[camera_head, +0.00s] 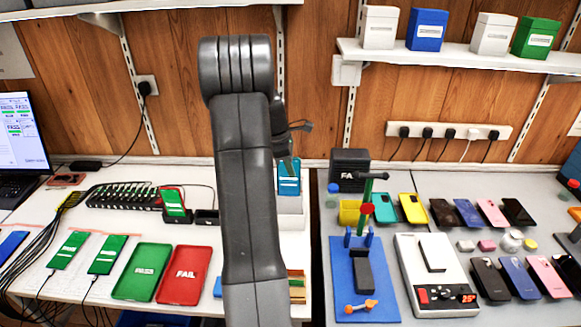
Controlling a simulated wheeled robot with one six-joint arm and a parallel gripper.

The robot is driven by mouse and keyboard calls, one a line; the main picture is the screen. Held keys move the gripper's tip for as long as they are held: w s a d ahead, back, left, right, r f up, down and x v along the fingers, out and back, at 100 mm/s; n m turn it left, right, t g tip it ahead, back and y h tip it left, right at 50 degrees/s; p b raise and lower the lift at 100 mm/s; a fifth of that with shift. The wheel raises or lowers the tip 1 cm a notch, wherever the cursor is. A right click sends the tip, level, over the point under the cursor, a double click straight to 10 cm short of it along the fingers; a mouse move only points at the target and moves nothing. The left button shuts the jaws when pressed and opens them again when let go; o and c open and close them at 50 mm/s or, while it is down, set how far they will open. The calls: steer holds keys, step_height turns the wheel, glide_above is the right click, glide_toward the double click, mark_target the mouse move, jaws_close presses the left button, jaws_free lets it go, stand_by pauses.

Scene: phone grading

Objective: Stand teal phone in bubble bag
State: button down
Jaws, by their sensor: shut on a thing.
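My gripper (288,160) is partly hidden behind my dark grey arm. It is shut on the upper end of a teal phone (289,180) with white labels on its face. The phone hangs upright, just right of my arm. Directly below it is a pale, white open-topped holder (291,215), partly hidden by my arm. It may be the bubble bag, but I cannot make out bubbles. I cannot tell whether the phone's lower end is inside the holder or in front of it.
Green (142,271) and red (184,274) trays lie left of my arm, with a black charging rack (120,196) behind. The right table carries a blue stand (352,265), a white scale (437,280) and several phones and cases. A shelf (460,56) with boxes is above.

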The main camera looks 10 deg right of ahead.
steer(key=shift+f, duration=0.1)
stand_by(0.3)
steer(key=b, duration=0.3)
glide_above(294, 196)
steer(key=w, duration=0.1)
steer(key=shift+a+f, duration=0.25)
steer(key=shift+f, duration=0.9)
steer(key=shift+a+f, duration=0.2)
steer(key=shift+f, duration=0.95)
steer(key=shift+f, duration=0.1)
steer(key=shift+f+b, duration=0.55)
steer(key=shift+f, duration=0.9)
steer(key=c, duration=1.4)
jaws_free()
step_height(294, 196, up, 7)
steer(key=p, duration=0.5)
steer(key=shift+p, duration=0.35)
